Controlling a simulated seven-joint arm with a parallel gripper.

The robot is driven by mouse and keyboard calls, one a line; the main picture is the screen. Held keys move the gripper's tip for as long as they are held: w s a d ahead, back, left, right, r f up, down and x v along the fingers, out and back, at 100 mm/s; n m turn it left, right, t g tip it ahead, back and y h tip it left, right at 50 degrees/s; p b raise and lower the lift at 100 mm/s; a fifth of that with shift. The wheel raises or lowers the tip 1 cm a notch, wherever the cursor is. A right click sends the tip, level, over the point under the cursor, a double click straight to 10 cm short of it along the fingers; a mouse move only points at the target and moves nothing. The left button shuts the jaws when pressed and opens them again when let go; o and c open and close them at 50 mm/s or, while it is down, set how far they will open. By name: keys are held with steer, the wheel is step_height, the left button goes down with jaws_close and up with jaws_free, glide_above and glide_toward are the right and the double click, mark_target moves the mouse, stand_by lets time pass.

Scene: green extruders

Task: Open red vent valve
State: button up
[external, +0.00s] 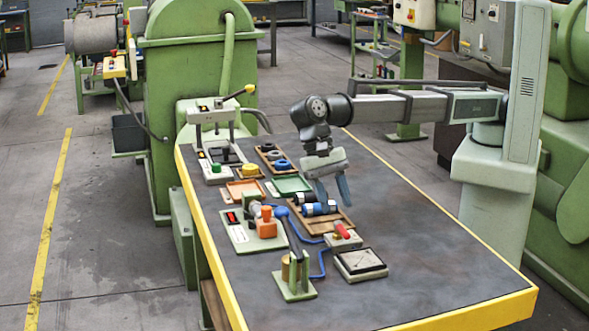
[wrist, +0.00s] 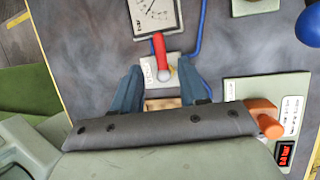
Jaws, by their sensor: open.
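The red vent valve is a red lever (external: 343,231) on a small pale block (external: 335,242), beside a gauge panel on the table. In the wrist view the red lever (wrist: 159,45) points up the picture from its pale block, with a round light tip at its lower end. My gripper (external: 333,196) is open and empty, pointing down above the table. In the wrist view its blue fingers (wrist: 160,72) stand either side of the valve block, apart from it. The external view shows the fingers above and behind the lever, higher than it.
A gauge panel (external: 361,263) lies in front of the valve, with blue tubing (external: 320,262) running past. A wooden tray with blue cylinders (external: 319,208) lies below the gripper. A device with an orange knob (external: 266,222) stands to the left. The table's right side is clear.

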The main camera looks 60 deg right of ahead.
mark_target(343, 229)
steer(key=shift+x, duration=2.8)
jaws_close()
